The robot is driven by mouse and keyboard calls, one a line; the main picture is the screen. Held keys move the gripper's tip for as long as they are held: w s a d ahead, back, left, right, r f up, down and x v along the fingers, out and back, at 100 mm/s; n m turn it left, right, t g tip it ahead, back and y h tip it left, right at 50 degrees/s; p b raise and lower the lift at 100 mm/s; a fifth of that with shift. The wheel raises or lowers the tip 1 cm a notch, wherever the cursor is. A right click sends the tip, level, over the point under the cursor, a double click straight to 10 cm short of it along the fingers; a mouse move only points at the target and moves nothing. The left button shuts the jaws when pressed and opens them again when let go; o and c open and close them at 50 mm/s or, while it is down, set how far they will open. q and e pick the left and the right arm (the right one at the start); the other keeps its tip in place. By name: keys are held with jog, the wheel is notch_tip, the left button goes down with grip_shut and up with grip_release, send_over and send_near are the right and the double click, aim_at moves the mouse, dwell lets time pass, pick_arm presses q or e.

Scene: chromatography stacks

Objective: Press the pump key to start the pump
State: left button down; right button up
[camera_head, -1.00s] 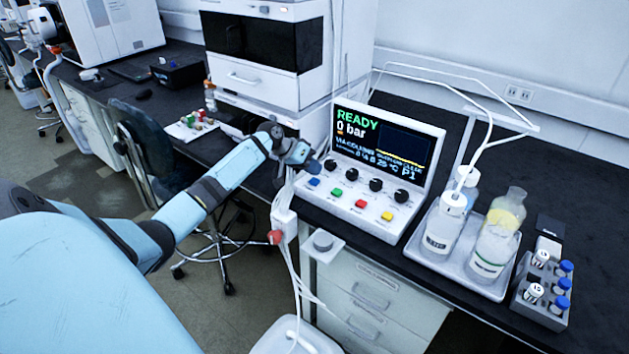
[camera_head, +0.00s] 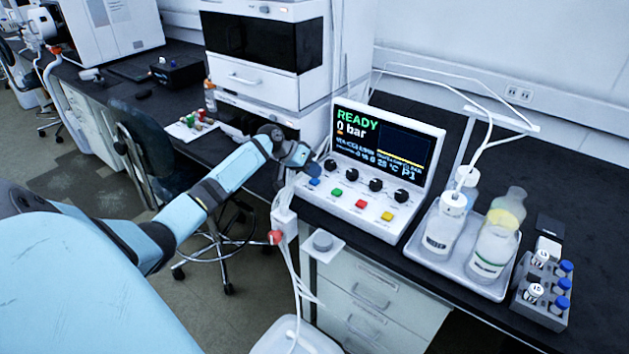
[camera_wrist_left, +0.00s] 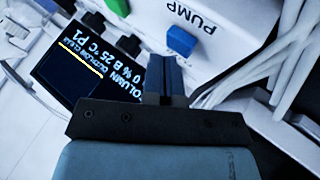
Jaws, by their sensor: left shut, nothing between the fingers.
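The control unit (camera_head: 352,198) stands on the bench with its display (camera_head: 385,140) reading READY and 0 bar. A row of coloured keys lies along its front: blue (camera_head: 314,182), green (camera_head: 337,192), red (camera_head: 361,204) and yellow. In the left wrist view, the blue key (camera_wrist_left: 181,40) has the label PUMP beside it, and the green key (camera_wrist_left: 118,6) is at the top edge. My left gripper (camera_head: 314,169) is over the unit's left end, close to the blue key. In the left wrist view its fingers (camera_wrist_left: 164,60) are shut and empty, pointing towards the blue key. Contact is not visible.
Black knobs (camera_head: 353,178) sit just behind the keys. White tubes (camera_head: 284,222) hang by the unit's left side, close to my arm. A tray (camera_head: 450,262) of bottles and a vial rack (camera_head: 541,306) stand to the right. A chair (camera_head: 145,150) stands left.

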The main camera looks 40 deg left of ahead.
pick_arm(q)
jog(key=shift+f, duration=0.55)
dwell(0.7)
jog(key=shift+r+p, duration=0.75)
jog(key=shift+r, duration=0.2)
notch_tip(320, 180, up, 5)
jog(key=p, duration=0.4)
dwell(0.7)
